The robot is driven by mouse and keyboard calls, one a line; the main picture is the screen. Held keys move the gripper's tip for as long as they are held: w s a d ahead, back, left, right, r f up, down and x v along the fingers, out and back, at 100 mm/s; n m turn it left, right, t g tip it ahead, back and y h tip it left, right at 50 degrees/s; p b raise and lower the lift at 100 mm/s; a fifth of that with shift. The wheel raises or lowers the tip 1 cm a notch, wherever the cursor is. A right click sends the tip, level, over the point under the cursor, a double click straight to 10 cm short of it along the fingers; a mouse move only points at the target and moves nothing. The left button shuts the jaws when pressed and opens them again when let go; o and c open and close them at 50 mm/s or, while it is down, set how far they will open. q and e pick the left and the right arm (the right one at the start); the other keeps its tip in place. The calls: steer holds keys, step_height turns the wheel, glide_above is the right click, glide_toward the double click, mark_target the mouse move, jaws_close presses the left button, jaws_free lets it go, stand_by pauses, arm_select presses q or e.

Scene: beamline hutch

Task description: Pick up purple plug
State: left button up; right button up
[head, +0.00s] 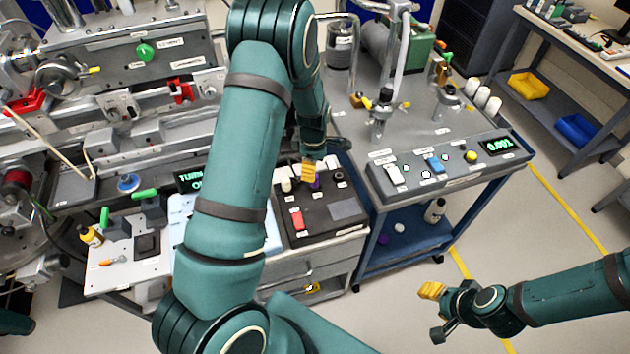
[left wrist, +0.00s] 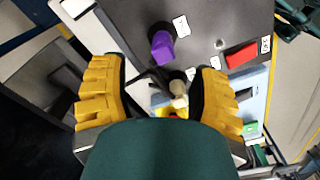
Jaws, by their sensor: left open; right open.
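The purple plug (left wrist: 162,46) stands on a dark panel (left wrist: 205,25) in the left wrist view, just beyond the fingertips and roughly centred across the gap. In the head view only a bit of the purple plug (head: 315,185) shows below the yellow fingers. My left gripper (left wrist: 158,70) is open over the panel, its two yellow fingers apart and nothing gripped. It also shows partly in the head view (head: 309,172). A cream plug (left wrist: 179,92) appears in the gap between the fingers. My right gripper (head: 435,312) is open and empty over the floor at lower right.
A red switch (head: 297,219) and a black knob (head: 339,176) are on the same panel. A blue cart (head: 362,240) with a control box (head: 450,168) stands to the right. Floor is free around my right gripper.

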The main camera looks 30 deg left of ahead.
arm_select(q)
steer(key=shift+s+f, duration=0.15)
steer(key=shift+f, duration=0.75)
steer(key=f, duration=0.4)
steer(key=shift+d+f, duration=0.2)
jaws_close()
